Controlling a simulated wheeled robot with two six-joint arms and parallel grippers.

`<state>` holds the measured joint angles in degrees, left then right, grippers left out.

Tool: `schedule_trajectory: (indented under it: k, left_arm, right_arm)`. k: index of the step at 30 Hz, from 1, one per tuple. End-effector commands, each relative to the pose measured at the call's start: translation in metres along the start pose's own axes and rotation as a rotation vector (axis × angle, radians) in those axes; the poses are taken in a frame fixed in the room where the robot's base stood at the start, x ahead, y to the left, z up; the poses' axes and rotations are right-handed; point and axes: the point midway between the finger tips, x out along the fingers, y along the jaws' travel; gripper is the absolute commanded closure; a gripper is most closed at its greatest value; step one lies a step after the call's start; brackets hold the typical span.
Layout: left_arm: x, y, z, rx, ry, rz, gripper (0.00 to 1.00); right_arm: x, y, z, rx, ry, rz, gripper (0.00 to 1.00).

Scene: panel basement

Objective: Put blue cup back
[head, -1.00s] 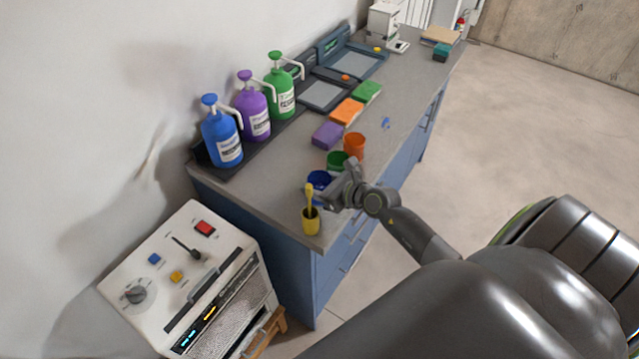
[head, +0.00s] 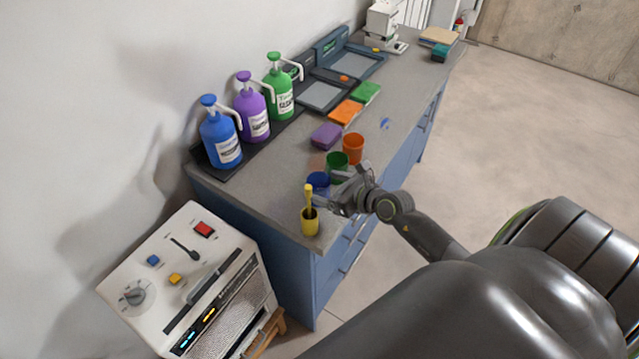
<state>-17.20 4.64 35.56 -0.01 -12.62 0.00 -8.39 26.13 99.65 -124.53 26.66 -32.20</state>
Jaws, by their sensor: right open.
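The blue cup (head: 317,181) stands on the grey counter near its front edge, between the green cup (head: 336,164) and the yellow cup (head: 310,224). My right gripper (head: 338,190) is open just to the right of the blue cup and hides part of it. I cannot tell whether its fingers touch the cup. My left gripper is not in view.
An orange cup (head: 353,148) stands behind the green one. The yellow cup holds a yellow brush. Blue (head: 219,135), purple (head: 252,110) and green (head: 279,90) pump bottles line the wall. Purple, orange and green sponges lie mid-counter. A white machine (head: 188,280) stands at front left.

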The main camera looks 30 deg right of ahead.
Motion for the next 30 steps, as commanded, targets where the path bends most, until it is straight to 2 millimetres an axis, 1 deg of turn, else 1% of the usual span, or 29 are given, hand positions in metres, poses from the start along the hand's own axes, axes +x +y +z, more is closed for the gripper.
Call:
schedule_trajectory:
  k: [1, 6, 9, 12, 18, 30]
  left_arm:
    - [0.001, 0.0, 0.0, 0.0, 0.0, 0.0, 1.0]
    - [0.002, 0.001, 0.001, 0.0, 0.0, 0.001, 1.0]
    - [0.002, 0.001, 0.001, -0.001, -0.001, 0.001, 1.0]
    - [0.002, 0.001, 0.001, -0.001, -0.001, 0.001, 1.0]
    - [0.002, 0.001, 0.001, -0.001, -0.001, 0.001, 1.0]
    - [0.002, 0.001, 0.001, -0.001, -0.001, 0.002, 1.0]
  right_arm:
    - [-0.013, 0.0, -0.002, -0.005, 0.004, 0.0, 0.24]
    - [-0.048, 0.0, -0.002, -0.004, 0.004, 0.001, 0.24]
    - [-0.064, 0.0, -0.001, -0.003, 0.003, 0.002, 0.24]
    - [-0.076, 0.0, 0.0, -0.002, 0.002, 0.0, 0.24]
    - [-0.085, 0.0, 0.0, -0.001, 0.0, 0.001, 0.24]
    - [-0.085, 0.0, 0.0, 0.0, 0.0, 0.001, 0.24]
